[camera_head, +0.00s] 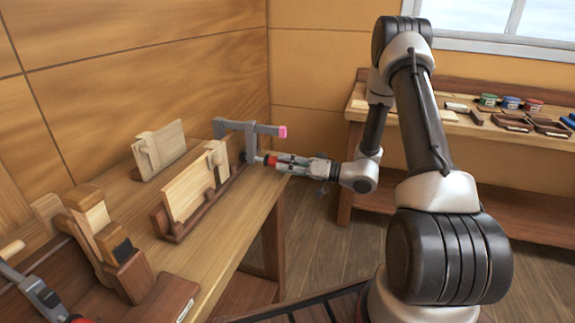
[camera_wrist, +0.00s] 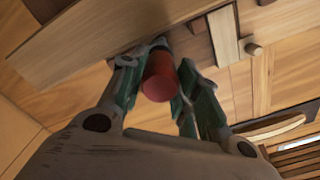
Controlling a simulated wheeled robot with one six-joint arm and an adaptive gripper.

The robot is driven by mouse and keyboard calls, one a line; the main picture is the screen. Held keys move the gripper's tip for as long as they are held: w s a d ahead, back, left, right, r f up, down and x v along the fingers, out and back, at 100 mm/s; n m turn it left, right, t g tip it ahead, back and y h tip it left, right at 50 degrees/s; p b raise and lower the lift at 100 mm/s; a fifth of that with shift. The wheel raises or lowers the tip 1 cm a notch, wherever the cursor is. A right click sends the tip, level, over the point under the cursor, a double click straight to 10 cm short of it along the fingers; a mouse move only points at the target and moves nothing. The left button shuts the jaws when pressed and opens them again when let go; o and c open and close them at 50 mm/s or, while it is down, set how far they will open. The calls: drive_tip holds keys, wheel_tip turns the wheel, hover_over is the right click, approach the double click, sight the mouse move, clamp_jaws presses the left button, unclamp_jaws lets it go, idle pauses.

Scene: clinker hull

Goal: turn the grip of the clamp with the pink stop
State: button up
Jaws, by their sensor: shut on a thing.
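The clamp (camera_head: 238,126) is a grey bar clamp at the far end of the workbench, by the end of a light wooden board. Its bar runs to the right and ends in a pink stop (camera_head: 283,132). Its red grip (camera_head: 271,160) points out past the bench edge toward my gripper (camera_head: 281,161). In the wrist view the red grip (camera_wrist: 158,82) sits between the two green-padded fingers of my gripper (camera_wrist: 166,80), which is shut on it. The clamp's far jaw is partly hidden by the board.
The light board (camera_head: 196,185) stands in a dark wooden holder on the workbench (camera_head: 232,232). Another board piece (camera_head: 160,148) stands behind. A second clamp (camera_head: 40,292) lies at lower left. A side bench (camera_head: 452,121) with colored tins is at right; open floor lies between.

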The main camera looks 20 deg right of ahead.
drive_tip(key=shift+r, duration=0.1)
drive_tip(key=o, duration=1.1)
drive_tip(key=shift+a, duration=0.1)
drive_tip(key=shift+c, duration=0.2)
drive_tip(key=v, duration=0.8)
